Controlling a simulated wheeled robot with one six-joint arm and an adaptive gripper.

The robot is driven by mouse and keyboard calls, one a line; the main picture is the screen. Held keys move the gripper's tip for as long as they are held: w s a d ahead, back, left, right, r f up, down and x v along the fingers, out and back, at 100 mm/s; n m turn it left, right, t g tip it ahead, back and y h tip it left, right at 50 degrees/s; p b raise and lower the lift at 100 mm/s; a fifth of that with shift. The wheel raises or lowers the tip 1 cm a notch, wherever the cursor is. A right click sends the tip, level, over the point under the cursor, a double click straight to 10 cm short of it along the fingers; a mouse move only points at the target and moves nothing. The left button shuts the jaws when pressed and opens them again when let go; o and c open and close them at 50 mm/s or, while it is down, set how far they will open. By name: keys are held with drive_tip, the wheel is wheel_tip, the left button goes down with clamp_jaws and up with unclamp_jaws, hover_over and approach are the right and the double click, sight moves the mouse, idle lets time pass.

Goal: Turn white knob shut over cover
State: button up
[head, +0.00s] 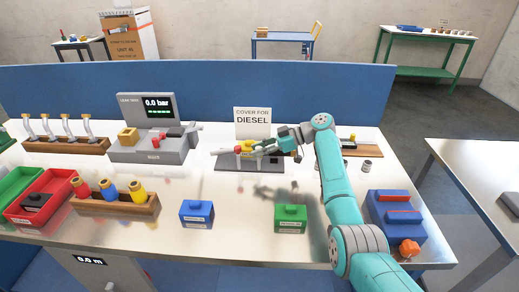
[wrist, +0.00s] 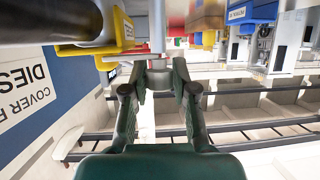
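The dispenser frame has a dark base (head: 236,164) and stands on the table in front of a sign reading "COVER FOR DIESEL" (head: 253,117). Red and yellow parts show on the frame at its left, partly behind my gripper (head: 274,144). In the wrist view, the two fingertips of my gripper (wrist: 160,74) are a small way apart. A pale grey stem (wrist: 157,42) stands between or just beyond them; contact is unclear. A yellow part (wrist: 92,49) and a dark bar (wrist: 45,22) are beside it. I cannot clearly make out the white knob or the cover.
A grey gauge unit (head: 150,140) reading 0.0 bar stands left of the frame. A blue box (head: 196,214) and a green box (head: 290,218) stand in front. A wooden rack (head: 115,203) and red bin (head: 42,204) are left. A blue case (head: 395,222) is right.

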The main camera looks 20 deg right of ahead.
drive_tip(key=shift+o, duration=1.2)
drive_tip(key=shift+d+r, duration=0.1)
drive_tip(key=v, duration=1.1)
drive_tip(key=shift+d, duration=0.35)
drive_tip(key=shift+s, duration=0.2)
